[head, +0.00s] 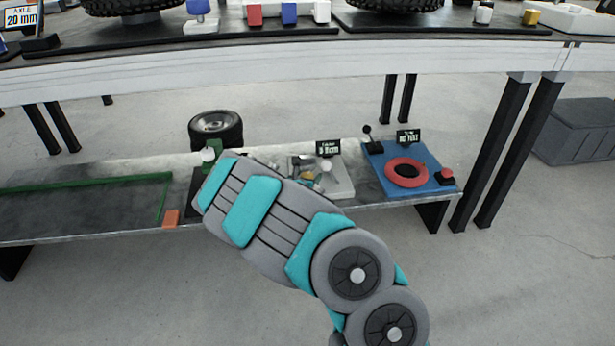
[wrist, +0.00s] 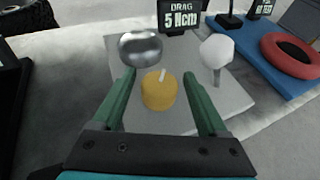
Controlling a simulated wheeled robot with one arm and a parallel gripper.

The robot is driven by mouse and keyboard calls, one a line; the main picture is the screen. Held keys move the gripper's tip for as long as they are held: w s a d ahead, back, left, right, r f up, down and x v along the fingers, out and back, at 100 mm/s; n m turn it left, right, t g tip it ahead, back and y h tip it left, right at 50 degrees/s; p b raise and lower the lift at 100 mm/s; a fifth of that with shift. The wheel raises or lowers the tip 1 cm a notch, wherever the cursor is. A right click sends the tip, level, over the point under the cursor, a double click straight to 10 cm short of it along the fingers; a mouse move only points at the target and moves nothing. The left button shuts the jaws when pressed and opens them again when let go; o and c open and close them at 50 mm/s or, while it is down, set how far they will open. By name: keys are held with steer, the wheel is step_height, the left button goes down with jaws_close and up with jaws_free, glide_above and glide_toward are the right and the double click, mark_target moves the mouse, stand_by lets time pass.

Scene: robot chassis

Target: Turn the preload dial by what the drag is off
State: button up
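The yellow preload dial (wrist: 159,92) with a white pointer mark on top sits on a pale plate (wrist: 235,98) in the wrist view. The mark leans slightly right of straight away from me. My gripper (wrist: 159,76) is open, with one green finger on each side of the dial and visible gaps between. Behind the dial, a black sign (wrist: 179,17) reads "DRAG 5 Ncm". A shiny metal round part (wrist: 140,49) is at the back left of the plate, and a white knob on a stem (wrist: 217,52) at the right. My arm hides much of this station in the head view.
On the lower shelf, a blue board (head: 426,164) with a red ring (head: 406,173) and red button (head: 446,174) stands to the right. A wheel (head: 216,130) stands behind left, with an orange block (head: 171,217) near the front edge. The upper bench (head: 300,68) runs above.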

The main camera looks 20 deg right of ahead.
jaws_close()
stand_by(0.4)
steer(key=shift+w+m+h, duration=0.1)
steer(key=shift+m+h, duration=0.2)
steer(key=shift+m, duration=0.1)
steer(key=shift+a+r+g, duration=0.1)
steer(key=shift+g, duration=0.3)
steer(key=m+g+h+p, duration=0.2)
steer(key=m+p, duration=0.1)
steer(key=p, duration=0.3)
steer(key=shift+r, duration=0.15)
steer(key=shift+f+m+g+h+p, duration=0.2)
steer(key=shift+m+g+h+p, duration=0.6)
steer(key=shift+m+g+p, duration=0.65)
steer(key=shift+g, duration=0.45)
steer(key=shift+o, duration=0.7)
jaws_free()
